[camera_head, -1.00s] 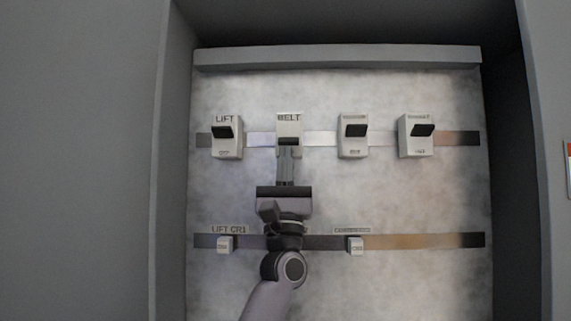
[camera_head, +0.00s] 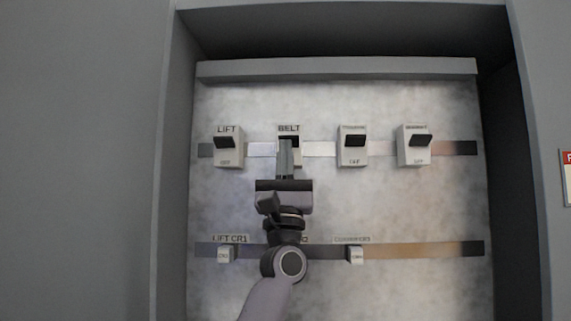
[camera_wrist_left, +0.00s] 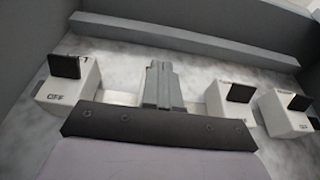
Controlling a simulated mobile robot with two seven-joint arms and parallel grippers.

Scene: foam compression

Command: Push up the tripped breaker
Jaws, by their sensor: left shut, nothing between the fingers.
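The BELT breaker (camera_head: 289,129) is a white block on the upper rail, second from the left. My left gripper (camera_head: 287,144) is shut with nothing between its fingers, and its tips overlap the front of the BELT breaker where its black lever is. The fingers hide most of that lever, so its position and any contact cannot be told. In the left wrist view the shut fingers (camera_wrist_left: 160,82) cover the BELT breaker. The LIFT breaker (camera_head: 227,156), the third breaker (camera_head: 352,158) and the fourth breaker (camera_head: 415,158) have black levers sticking out high on their fronts. My right gripper is not in view.
The breakers sit in a recessed grey cabinet with side walls (camera_head: 174,180) and a ledge (camera_head: 335,68) above. A lower rail (camera_head: 420,249) carries small white blocks, including one under LIFT CR1 (camera_head: 225,254). A red-and-white sign (camera_head: 567,178) is at the right edge.

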